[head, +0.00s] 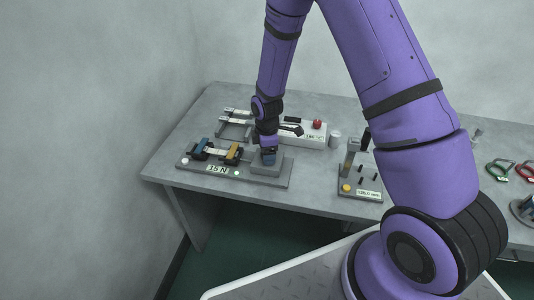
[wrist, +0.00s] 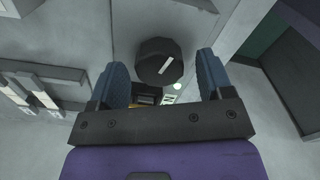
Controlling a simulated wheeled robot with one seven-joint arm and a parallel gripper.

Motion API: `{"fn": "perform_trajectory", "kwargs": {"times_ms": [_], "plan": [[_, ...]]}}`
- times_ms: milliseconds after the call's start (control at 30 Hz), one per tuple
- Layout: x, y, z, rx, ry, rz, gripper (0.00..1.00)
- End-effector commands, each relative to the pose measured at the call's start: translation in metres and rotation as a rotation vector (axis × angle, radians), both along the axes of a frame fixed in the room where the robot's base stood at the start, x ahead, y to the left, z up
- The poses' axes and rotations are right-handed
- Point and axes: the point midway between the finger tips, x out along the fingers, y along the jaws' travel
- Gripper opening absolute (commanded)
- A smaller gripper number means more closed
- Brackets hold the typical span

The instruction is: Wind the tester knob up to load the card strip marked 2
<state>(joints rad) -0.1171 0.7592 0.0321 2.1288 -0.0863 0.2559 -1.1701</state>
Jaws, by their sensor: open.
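The tester (head: 187,168) stands at the table's left front, its label reading 15 N. A pale card strip (head: 216,151) spans its blue clamp (head: 199,147) and orange clamp (head: 233,152); I cannot read a number on it. The dark faceted tester knob (wrist: 153,50) has a white mark line, slanted in the wrist view. In the head view my gripper hides the knob, above the grey block (head: 268,172). My gripper (wrist: 162,76) is open, with its blue fingers on either side of the knob and visible gaps. My gripper also shows in the head view (head: 268,157).
A rack with pale strips (head: 236,116) stands behind the tester. A white box with a red knob (head: 317,125) and a small grey cylinder (head: 335,138) are behind right. A device with a yellow button (head: 346,188) stands to the right. A wall borders the left.

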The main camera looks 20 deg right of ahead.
Motion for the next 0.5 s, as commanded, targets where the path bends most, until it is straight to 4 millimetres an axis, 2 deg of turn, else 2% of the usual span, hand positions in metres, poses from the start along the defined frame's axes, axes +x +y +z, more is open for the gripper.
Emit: {"fn": "perform_trajectory", "kwargs": {"times_ms": [167,467,500], "plan": [[0.0000,0.0001,-0.0114,0.000,0.000,-0.001,0.73],[0.0002,0.0001,-0.0129,0.000,-0.001,-0.001,0.73],[0.0002,0.0001,-0.0129,0.000,-0.001,-0.001,0.66]]}}
